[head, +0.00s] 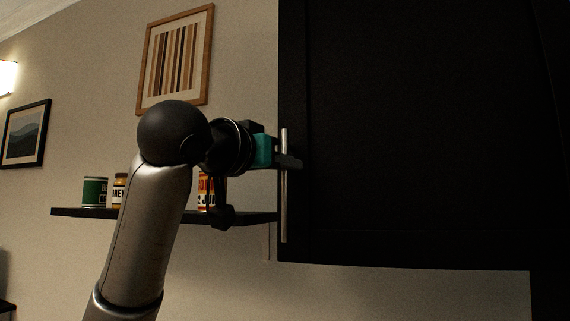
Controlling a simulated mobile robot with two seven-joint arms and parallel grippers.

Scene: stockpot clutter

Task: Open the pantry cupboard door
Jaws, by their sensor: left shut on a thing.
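The pantry cupboard door (420,130) is a large dark panel filling the right of the head view. It looks closed. A vertical metal bar handle (284,205) runs along its left edge. My left gripper (287,162) reaches in from the left and is shut on the upper part of the handle. The fingertips lie against the bar, and their exact grip is hard to see in the dark. My right gripper is not in view.
A dark wall shelf (85,212) left of the cupboard holds a green can (95,191), a jar (119,188) and an orange-labelled container (205,193), partly behind my arm. A striped picture (175,58) and a landscape picture (25,134) hang on the wall.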

